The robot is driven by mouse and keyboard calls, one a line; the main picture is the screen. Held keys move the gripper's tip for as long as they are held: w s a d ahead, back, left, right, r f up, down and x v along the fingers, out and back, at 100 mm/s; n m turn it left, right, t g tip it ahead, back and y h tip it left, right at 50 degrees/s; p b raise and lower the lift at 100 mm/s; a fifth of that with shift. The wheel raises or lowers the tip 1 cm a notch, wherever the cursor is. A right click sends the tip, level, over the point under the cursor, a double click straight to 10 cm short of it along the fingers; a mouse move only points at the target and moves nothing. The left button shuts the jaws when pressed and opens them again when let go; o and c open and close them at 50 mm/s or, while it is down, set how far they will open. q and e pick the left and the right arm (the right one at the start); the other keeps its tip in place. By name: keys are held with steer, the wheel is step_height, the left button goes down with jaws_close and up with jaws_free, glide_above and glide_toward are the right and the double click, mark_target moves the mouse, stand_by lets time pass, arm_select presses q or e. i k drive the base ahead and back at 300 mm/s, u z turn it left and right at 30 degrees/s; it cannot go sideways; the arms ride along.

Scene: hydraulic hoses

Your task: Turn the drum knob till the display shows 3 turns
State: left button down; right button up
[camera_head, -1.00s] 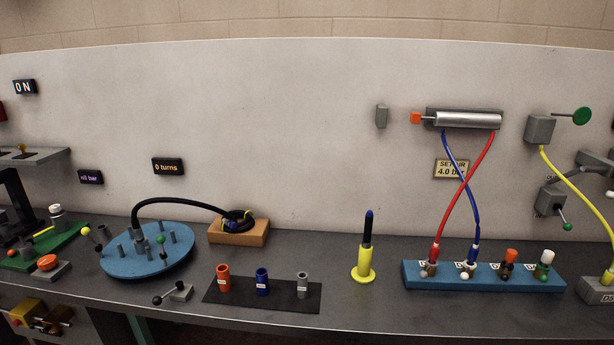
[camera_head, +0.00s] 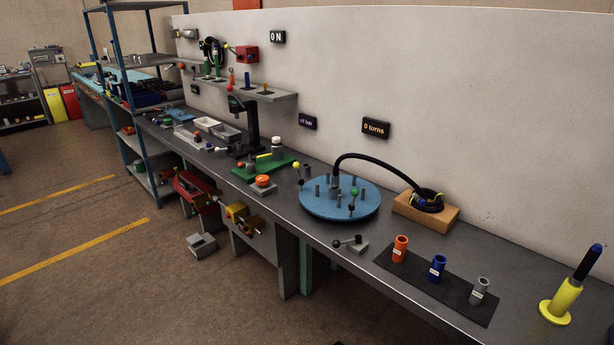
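The display (camera_head: 376,127) on the white back panel reads "0 turns". Below it on the bench is a blue round drum plate (camera_head: 318,205) with several grey upright pegs. A small green knob (camera_head: 354,191) stands on the plate's right part. A black hose (camera_head: 375,157) arches from the plate to a coil on a wooden block (camera_head: 440,218). I cannot tell for sure which knob is the drum knob. Neither of my grippers is in view.
A black-ball lever (camera_head: 350,243) sits before the plate at the bench edge. A black mat (camera_head: 455,297) holds orange, blue and grey cups. A yellow stand (camera_head: 562,301) is at the right. A green board (camera_head: 265,166) lies left. Open floor (camera_head: 90,255) lies in front.

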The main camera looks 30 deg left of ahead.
mark_target(262, 180)
steer(key=u, duration=2.55)
steer(key=i, duration=2.25)
steer(key=z, duration=3.05)
